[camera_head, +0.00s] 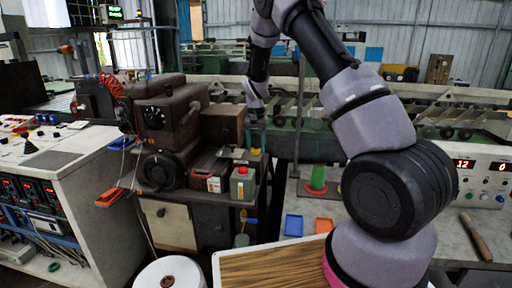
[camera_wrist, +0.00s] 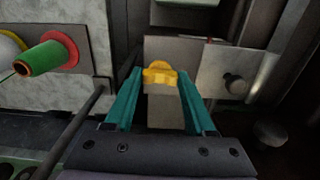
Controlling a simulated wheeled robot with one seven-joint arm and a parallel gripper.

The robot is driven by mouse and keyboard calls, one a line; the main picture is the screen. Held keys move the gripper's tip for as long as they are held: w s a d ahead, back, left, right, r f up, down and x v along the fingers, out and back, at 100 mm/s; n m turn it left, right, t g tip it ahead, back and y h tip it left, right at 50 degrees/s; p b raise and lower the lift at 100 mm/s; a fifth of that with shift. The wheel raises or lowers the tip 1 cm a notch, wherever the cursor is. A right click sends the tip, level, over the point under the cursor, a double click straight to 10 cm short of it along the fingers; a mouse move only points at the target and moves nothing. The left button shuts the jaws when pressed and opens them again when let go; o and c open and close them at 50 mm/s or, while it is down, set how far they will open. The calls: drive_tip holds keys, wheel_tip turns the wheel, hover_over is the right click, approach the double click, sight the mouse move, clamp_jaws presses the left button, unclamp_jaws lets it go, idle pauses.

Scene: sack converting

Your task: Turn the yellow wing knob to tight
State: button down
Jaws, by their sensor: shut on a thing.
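The yellow wing knob (camera_wrist: 160,70) shows in the middle of the wrist view, in front of a grey metal plate (camera_wrist: 215,64). My gripper (camera_wrist: 160,80) has its two teal fingers on either side of the knob and is shut on it. The finger ends partly cover the knob's sides. No marking for tight can be read, so I cannot tell how far the knob is turned. In the head view my arm reaches to the far side of the bench, where the gripper is small and the knob is hard to make out.
A round bolt (camera_wrist: 235,83) sticks out right of the knob.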

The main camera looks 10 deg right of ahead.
drive_tip(key=shift+c, duration=1.2)
unclamp_jaws()
drive_tip(key=shift+r, duration=0.1)
wheel_tip(320, 180, up, 11)
